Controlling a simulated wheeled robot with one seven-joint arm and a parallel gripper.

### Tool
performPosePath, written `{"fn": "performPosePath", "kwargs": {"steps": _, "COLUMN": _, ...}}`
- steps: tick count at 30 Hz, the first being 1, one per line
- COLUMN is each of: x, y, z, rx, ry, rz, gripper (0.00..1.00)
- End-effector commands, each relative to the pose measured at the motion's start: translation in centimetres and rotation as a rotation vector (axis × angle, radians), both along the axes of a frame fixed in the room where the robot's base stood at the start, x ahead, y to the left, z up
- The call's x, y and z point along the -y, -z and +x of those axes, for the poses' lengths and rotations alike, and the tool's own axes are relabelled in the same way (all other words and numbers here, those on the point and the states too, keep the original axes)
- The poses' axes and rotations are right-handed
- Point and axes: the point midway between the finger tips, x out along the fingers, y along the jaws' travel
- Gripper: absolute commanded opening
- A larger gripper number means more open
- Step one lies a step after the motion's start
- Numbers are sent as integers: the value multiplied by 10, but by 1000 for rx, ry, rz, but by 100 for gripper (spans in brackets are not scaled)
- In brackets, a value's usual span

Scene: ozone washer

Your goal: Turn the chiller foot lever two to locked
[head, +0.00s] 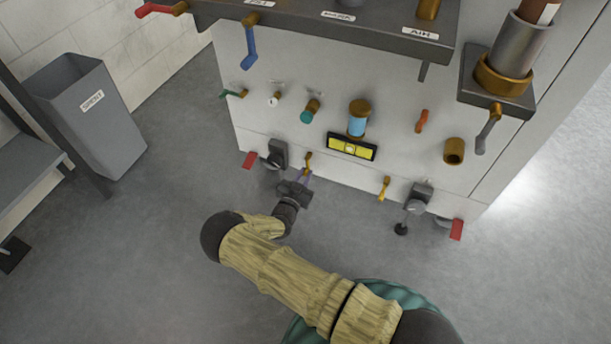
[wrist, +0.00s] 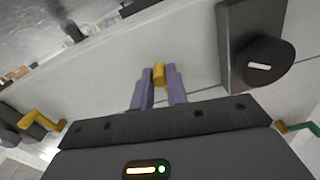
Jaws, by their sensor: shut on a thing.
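A small yellow lever (head: 308,160) sits low on the front of the pale machine, left of its middle. My gripper (head: 305,176) is at this lever, with its purple fingers close together around its end. In the wrist view, the yellow lever end (wrist: 159,74) is between the two fingertips of my gripper (wrist: 160,80). A second yellow lever (head: 384,188) is farther right on the same panel and hangs down, tilted. I see no number or lock mark on either lever. The fingers partly hide the held lever.
Dark foot blocks with knobs stand close on the left (head: 277,155) and farther right (head: 418,198). A yellow level (head: 351,147) is on the panel above. A grey bin (head: 85,115) stands left. Floor in front is clear.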

Motion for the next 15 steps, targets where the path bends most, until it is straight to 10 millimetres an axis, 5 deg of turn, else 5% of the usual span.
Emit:
{"fn": "performPosePath", "kwargs": {"steps": 9, "x": -3, "y": 0, "z": 0, "rx": 13, "ry": -2, "rz": 38, "gripper": 0}}
{"fn": "performPosePath", "kwargs": {"steps": 10, "x": -3, "y": 0, "z": 1, "rx": 13, "ry": -2, "rz": 38, "gripper": 17}}
{"fn": "performPosePath", "kwargs": {"steps": 12, "x": -3, "y": 0, "z": 1, "rx": 13, "ry": -2, "rz": 38, "gripper": 31}}
{"fn": "performPosePath", "kwargs": {"steps": 15, "x": -3, "y": 0, "z": 1, "rx": 12, "ry": -1, "rz": 37, "gripper": 37}}
